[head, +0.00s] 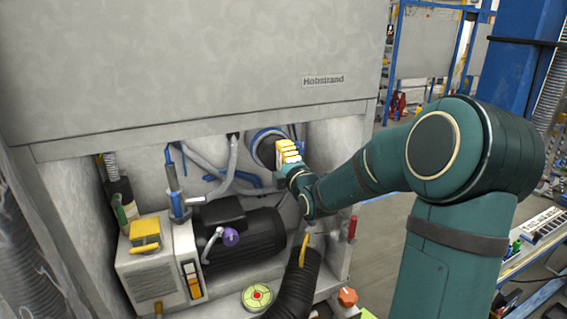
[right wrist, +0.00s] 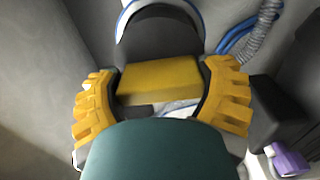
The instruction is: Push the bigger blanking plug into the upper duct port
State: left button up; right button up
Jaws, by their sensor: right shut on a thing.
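The bigger blanking plug (right wrist: 158,40) shows in the right wrist view as a dark round body with a yellow block-shaped grip. My right gripper (right wrist: 160,78) has its yellow fingers on both sides of that grip and is shut on it. In the head view, the right gripper (head: 289,153) is at the recess under the grey cabinet, with the dark plug (head: 266,150) just left of its fingers. The upper duct port (head: 252,142) shows as a blue-and-white rim around the plug's far side. How deep the plug sits in it cannot be told. My left gripper is not in view.
A black motor (head: 245,240) with a purple knob (head: 231,237) lies below left of the port. Grey and blue hoses (head: 228,165) run beside it. A black corrugated hose (head: 297,285), a red-handled valve (head: 352,228) and an orange knob (head: 348,297) are lower down.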

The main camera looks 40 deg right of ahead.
aim_at(273, 150)
jog(key=shift+x, duration=3.5)
jog(key=o, duration=1.2)
jog(key=v, duration=1.2)
